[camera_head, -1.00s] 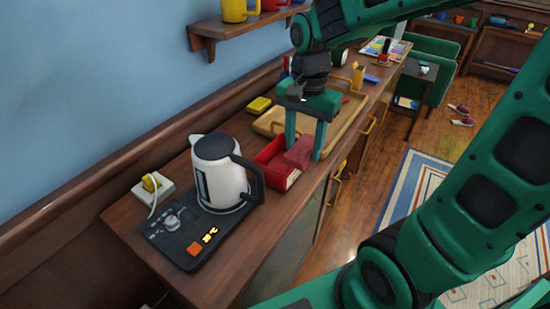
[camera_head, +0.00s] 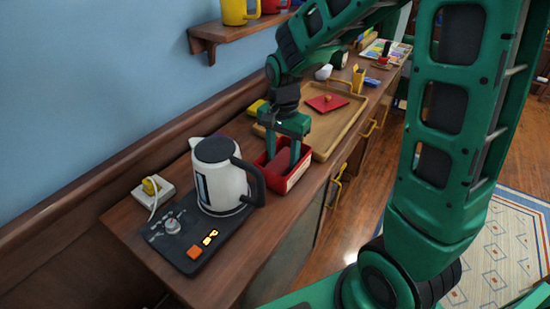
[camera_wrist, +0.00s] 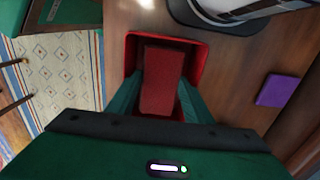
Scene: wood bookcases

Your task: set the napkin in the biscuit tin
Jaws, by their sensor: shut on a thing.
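The biscuit tin (camera_head: 298,179) is an open red box on the counter, just right of the kettle. In the wrist view its red rim (camera_wrist: 198,62) surrounds a dark red folded napkin (camera_wrist: 162,78). My gripper (camera_head: 282,160) points down with its fingers inside the tin. It is shut on the napkin, which lies between the fingers within the tin's walls. Whether the napkin touches the tin's floor is hidden.
A white kettle (camera_head: 222,188) on a dark base (camera_head: 185,238) stands close left of the tin. A wooden tray (camera_head: 340,128) with a red lid (camera_head: 327,103) lies behind it. A yellow block (camera_head: 258,107) lies by the wall. A purple block (camera_wrist: 273,90) shows in the wrist view.

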